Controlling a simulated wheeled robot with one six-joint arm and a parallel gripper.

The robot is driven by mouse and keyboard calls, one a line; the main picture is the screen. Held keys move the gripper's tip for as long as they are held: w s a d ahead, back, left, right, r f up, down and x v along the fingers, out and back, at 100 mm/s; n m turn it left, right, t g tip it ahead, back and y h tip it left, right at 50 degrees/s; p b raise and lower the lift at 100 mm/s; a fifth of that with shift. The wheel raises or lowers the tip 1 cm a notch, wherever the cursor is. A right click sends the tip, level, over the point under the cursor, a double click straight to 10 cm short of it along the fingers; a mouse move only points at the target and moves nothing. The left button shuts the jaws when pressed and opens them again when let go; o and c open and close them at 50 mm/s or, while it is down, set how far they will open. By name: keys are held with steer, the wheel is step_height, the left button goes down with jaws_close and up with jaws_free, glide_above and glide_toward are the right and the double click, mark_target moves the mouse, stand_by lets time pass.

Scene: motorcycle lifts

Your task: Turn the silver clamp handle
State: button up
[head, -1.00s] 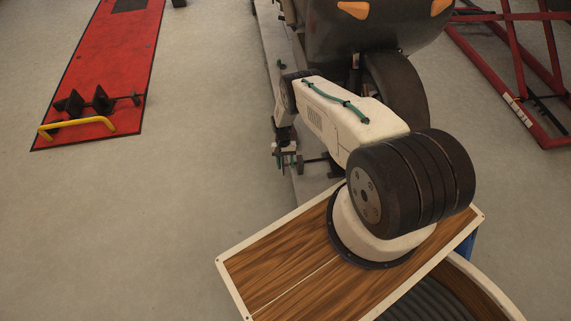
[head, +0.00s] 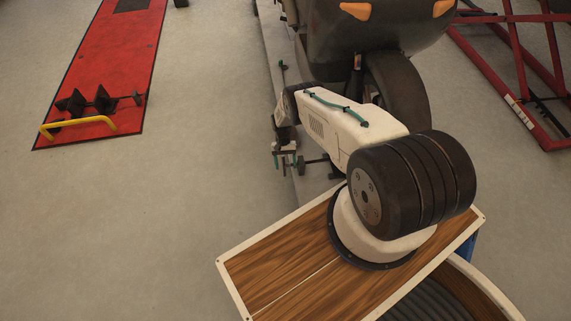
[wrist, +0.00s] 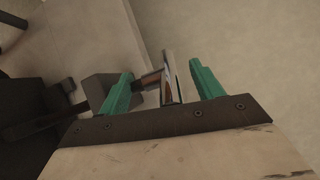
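The silver clamp handle (wrist: 173,76) is a shiny upright bar in the wrist view, on a short reddish-brown shaft that runs left to a dark clamp block (wrist: 98,90). My gripper (wrist: 165,84) has two green fingers standing apart. The handle is between them, with visible gaps on both sides. In the head view my gripper (head: 286,161) is beside the low grey lift under the motorcycle's front wheel (head: 396,95). The handle is too small there to tell apart from the gripper.
The grey lift platform (head: 268,58) runs back under the dark motorcycle (head: 375,35). A red lift (head: 110,60) with a yellow bar lies at left. A red frame (head: 515,65) stands at right. The floor between the red lift and my arm is clear.

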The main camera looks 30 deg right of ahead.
steer(key=shift+d, duration=0.1)
steer(key=v, duration=0.7)
steer(key=shift+w+r, duration=0.2)
steer(key=shift+r, duration=0.15)
steer(key=s+t+h, duration=0.1)
steer(key=s+a+t+h, duration=0.1)
steer(key=t, duration=0.1)
steer(key=s+r+t+h, duration=0.1)
steer(key=t, duration=0.1)
steer(key=shift+s+a+r+h, duration=0.1)
steer(key=shift+s+a+h, duration=0.2)
steer(key=shift+a, duration=0.1)
steer(key=shift+s+a+f, duration=0.1)
steer(key=shift+f, duration=0.1)
steer(key=f, duration=0.7)
steer(key=shift+s+d+f, duration=0.2)
steer(key=shift+d+f, duration=0.1)
steer(key=shift+d, duration=0.05)
